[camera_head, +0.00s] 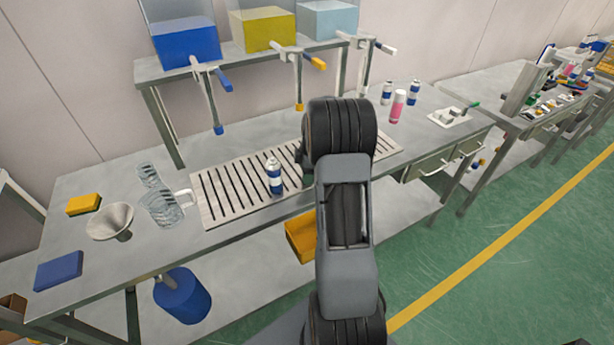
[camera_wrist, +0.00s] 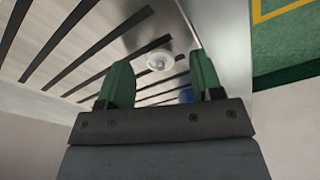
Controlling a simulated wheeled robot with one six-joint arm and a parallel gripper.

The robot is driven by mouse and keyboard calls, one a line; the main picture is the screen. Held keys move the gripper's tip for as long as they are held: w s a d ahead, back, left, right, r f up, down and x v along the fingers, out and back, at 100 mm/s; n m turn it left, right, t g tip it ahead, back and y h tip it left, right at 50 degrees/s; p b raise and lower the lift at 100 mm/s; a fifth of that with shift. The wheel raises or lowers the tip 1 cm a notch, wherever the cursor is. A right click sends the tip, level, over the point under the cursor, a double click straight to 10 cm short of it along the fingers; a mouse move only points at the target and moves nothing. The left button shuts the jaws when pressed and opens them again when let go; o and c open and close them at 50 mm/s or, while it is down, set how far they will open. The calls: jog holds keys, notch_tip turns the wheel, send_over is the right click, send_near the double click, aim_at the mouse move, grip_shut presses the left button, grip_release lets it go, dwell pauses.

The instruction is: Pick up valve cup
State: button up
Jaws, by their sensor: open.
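I cannot tell the exact gap in height. A blue-and-white can (camera_head: 275,178) stands upright on the grate, left of my arm. A blue piece (camera_wrist: 186,96) shows low beside the right finger in the wrist view.
A shelf with blue (camera_head: 186,45), yellow (camera_head: 264,30) and pale blue (camera_head: 328,20) tanks and hanging taps stands behind the grate. A funnel (camera_head: 110,222), clear beakers (camera_head: 163,208) and a sponge (camera_head: 84,204) are at the left. More cans (camera_head: 397,106) stand at the right.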

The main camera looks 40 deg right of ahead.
jog(key=shift+f, duration=0.45)
jog(key=shift+c, duration=0.4)
jog(key=c, duration=0.9)
jog(key=shift+c, duration=0.2)
